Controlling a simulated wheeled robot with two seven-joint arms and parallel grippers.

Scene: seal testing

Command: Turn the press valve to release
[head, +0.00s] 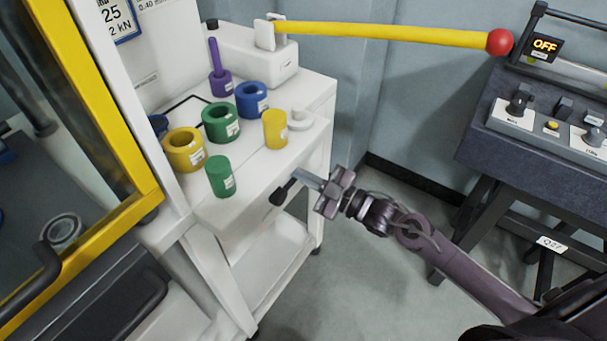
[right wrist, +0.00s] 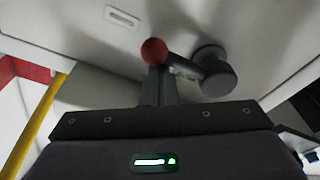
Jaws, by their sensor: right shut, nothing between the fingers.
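The press valve is on the front face of the white cart; its dark end (head: 283,192) shows just left of my right fingertips. In the right wrist view, a short lever with a red ball end (right wrist: 154,51) runs to a dark round hub (right wrist: 215,75) on the pale panel. My right gripper (head: 300,177) is shut and empty, its fingers pointing left at the valve. In the right wrist view its fingertips (right wrist: 158,85) overlap the lever beside the red ball; I cannot tell whether they touch. My left gripper is not in view.
The white cart (head: 318,95) carries coloured rings and cylinders and a pump with a long yellow handle (head: 390,34). The yellow-framed press (head: 118,110) stands at the left. A dark console (head: 490,145), showing OFF, stands at the right. The floor between is clear.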

